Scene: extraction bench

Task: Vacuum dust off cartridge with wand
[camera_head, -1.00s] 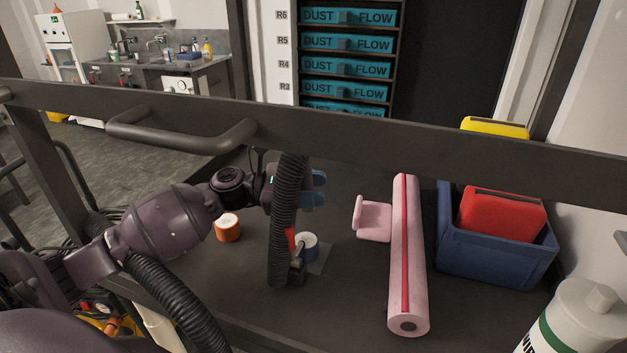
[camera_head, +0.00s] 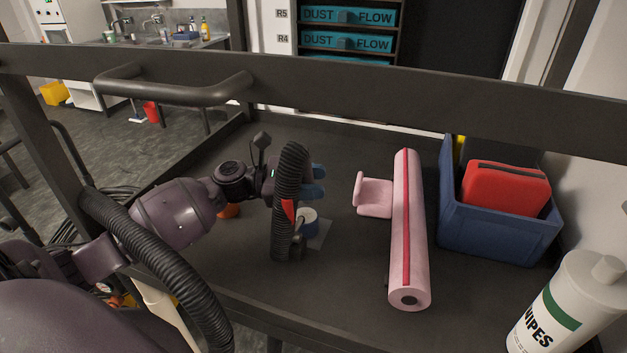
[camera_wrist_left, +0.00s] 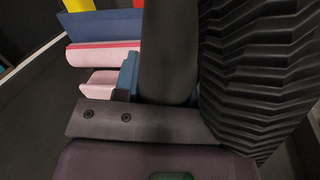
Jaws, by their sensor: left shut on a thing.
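My left gripper (camera_head: 316,180), with blue fingertips, is shut on the dark wand (camera_head: 288,215), above the left part of the dark cart tray. A black ribbed hose is joined to the wand, and a red patch shows on its side. In the left wrist view the wand (camera_wrist_left: 168,50) is a smooth dark cylinder beside a blue finger pad, with the ribbed hose (camera_wrist_left: 255,70) close on the right. Teal cartridges (camera_head: 345,42) marked DUST FLOW sit in a rack beyond the cart rail. I cannot tell whether any dust is on them. My right gripper is out of view.
A long pink cylinder (camera_head: 412,235) with a red stripe lies on the tray (camera_head: 345,275). A blue bin (camera_head: 495,238) holds a red box (camera_head: 505,190). A blue-and-white roll (camera_head: 309,217) is close behind the wand. The cart rail (camera_head: 400,95) crosses in front of the rack.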

